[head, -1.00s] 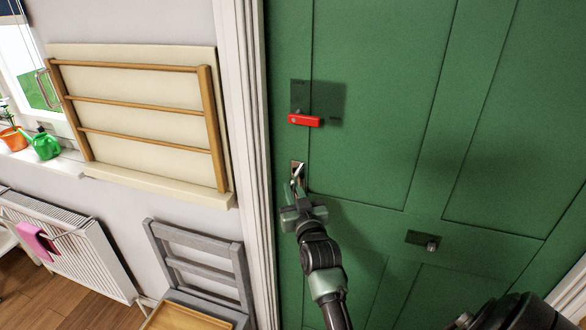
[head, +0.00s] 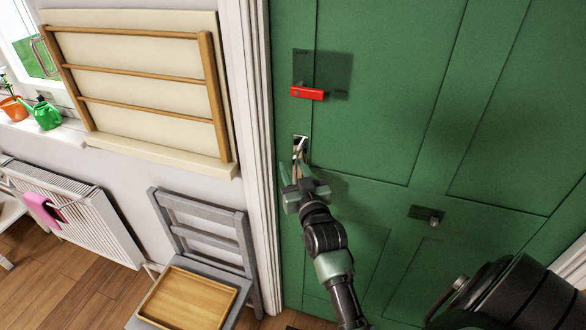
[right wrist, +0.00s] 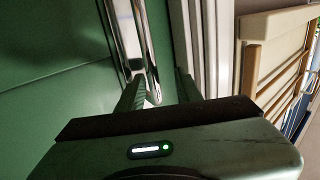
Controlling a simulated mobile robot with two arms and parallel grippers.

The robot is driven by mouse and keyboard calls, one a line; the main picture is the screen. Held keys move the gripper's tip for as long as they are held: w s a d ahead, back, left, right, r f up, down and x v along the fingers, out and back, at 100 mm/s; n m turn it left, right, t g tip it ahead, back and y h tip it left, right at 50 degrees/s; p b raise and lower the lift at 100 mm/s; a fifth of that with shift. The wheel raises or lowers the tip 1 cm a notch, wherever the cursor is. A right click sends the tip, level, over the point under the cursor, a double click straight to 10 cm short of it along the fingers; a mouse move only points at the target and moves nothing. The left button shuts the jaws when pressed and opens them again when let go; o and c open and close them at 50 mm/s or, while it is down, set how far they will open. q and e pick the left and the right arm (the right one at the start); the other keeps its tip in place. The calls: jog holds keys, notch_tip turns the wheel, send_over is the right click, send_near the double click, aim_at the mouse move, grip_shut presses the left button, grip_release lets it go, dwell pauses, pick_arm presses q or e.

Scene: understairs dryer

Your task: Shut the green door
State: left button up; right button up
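The green door (head: 370,120) fills the right half of the head view. Its left edge lies along the white frame, and I see no clear gap there. A chrome handle (head: 300,144) sits near that edge, below a red bar (head: 307,93) on a dark plate. My right gripper (head: 295,170) is at the handle, its fingers spread. In the right wrist view the chrome handle (right wrist: 145,40) runs down between the two fingers (right wrist: 158,90), close to the left one. I cannot tell if they touch. My left gripper is not in view.
A grey chair (head: 208,240) with a wooden tray (head: 190,299) stands left of the door. A wall drying rack (head: 140,90), a radiator (head: 75,215) and a sill with a green watering can (head: 46,116) are further left. A small knob plate (head: 427,215) is lower on the door.

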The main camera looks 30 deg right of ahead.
jog(key=shift+s+a, duration=0.1)
jog(key=shift+s, duration=0.35)
jog(key=p+v, duration=0.3)
jog(key=v, duration=0.4)
jog(key=shift+w+a, duration=0.1)
